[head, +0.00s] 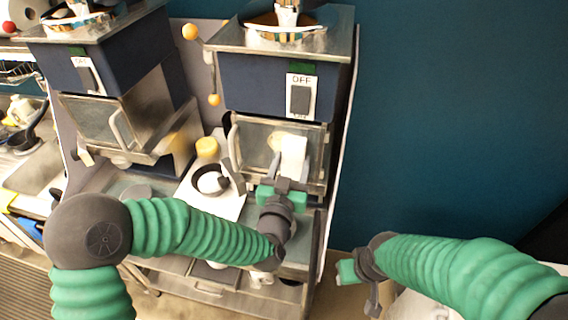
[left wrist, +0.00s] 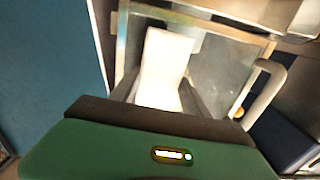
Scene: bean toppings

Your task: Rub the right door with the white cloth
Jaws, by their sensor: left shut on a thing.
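The white cloth (head: 293,152) is upright in my left gripper (head: 283,184), against or just in front of the right door (head: 254,141). In the left wrist view the cloth (left wrist: 163,62) rises between the two dark fingers (left wrist: 160,98) with the framed glass door (left wrist: 216,62) behind it. I cannot tell whether the cloth touches the glass. The curved door handle (head: 234,150) is left of the cloth in the head view and also shows in the left wrist view (left wrist: 264,92). My right gripper (head: 372,290) is low at the right, away from the door; its jaws are unclear.
A left machine with a similar door (head: 100,118) stands beside the right one. A yellow object (head: 207,147) and a dark-rimmed round item (head: 211,181) sit between them. Switch panels (head: 301,94) are above the doors. The blue wall (head: 455,110) at right is bare.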

